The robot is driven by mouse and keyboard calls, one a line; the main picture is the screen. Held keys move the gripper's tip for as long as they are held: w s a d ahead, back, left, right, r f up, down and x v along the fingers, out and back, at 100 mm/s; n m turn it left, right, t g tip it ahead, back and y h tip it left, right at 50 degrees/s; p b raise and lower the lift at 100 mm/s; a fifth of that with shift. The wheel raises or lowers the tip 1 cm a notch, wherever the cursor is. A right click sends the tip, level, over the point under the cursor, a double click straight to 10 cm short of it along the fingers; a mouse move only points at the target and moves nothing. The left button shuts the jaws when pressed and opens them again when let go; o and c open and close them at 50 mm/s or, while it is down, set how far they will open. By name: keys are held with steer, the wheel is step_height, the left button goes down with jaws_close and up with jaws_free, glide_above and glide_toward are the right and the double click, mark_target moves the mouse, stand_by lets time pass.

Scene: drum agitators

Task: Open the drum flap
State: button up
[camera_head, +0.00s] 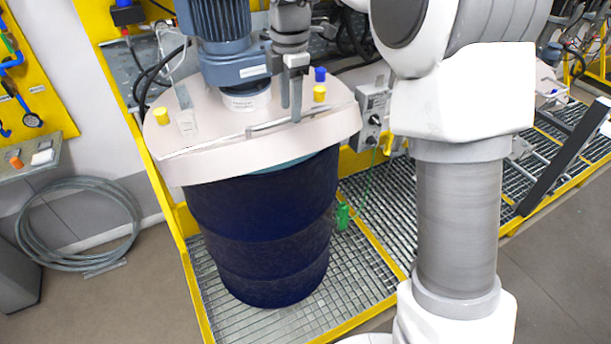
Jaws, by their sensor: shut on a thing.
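A dark blue drum (262,225) stands on a grating, with a pale round lid on top. The front part of the lid is the flap (250,155), marked off by a straight seam. A thin bar handle (335,109) runs along the flap near the seam. A strip of teal shows between the flap's front edge and the drum. My gripper (291,115) points down at the handle, its fingers closed on the bar. The fingers hide the part of the handle that they grip. How far the flap is raised is hard to tell.
A blue-grey agitator motor (228,45) stands on the lid behind the flap. Yellow caps (161,116) and a blue cap (320,74) stick up nearby. A grey control box (373,105) is right of the lid. A coiled hose (80,225) lies left. My white arm covers the right-centre.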

mark_target(302, 150)
steer(key=s+d+f+b, duration=0.1)
steer(key=s+f+b, duration=0.2)
steer(key=f+b, duration=0.3)
steer(key=s+d+f+t+b, duration=0.1)
steer(key=s+f+b, duration=0.2)
steer(key=f+b, duration=0.4)
steer(key=b, duration=0.3)
steer(key=shift+d+y, duration=0.25)
steer(key=shift+y, duration=0.05)
steer(key=shift+s, duration=0.1)
